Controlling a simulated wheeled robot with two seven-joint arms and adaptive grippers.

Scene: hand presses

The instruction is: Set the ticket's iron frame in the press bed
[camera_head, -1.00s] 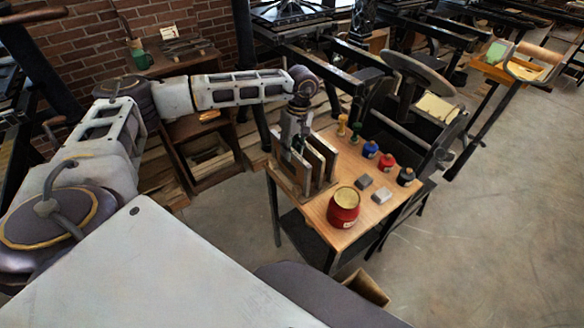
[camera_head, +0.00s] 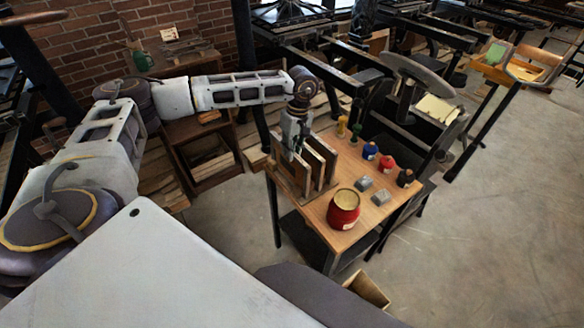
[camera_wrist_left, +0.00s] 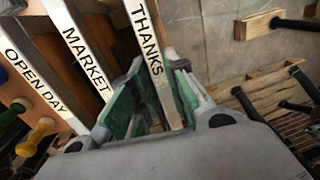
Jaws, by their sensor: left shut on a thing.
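Several upright frames stand in a row at the near left corner of the small table. In the left wrist view their top edges read "OPEN DAY" (camera_wrist_left: 35,85), "MARKET" (camera_wrist_left: 85,55) and "THANKS" (camera_wrist_left: 150,45). My left gripper (camera_wrist_left: 150,100) has its green-padded fingers on both sides of the THANKS frame and is shut on it. In the head view the left gripper (camera_head: 294,145) points down at the leftmost frame of the row (camera_head: 291,176). The frame still stands with the others. I cannot make out the ticket's text. My right gripper is not in view.
The table (camera_head: 345,238) also holds a red pot (camera_head: 344,210), two grey blocks (camera_head: 380,197), small coloured bottles (camera_head: 387,163) and yellow and green handled tools (camera_head: 342,126). A wheeled press (camera_head: 418,75) stands behind it; other presses (camera_head: 290,12) line the back. Floor on the right is clear.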

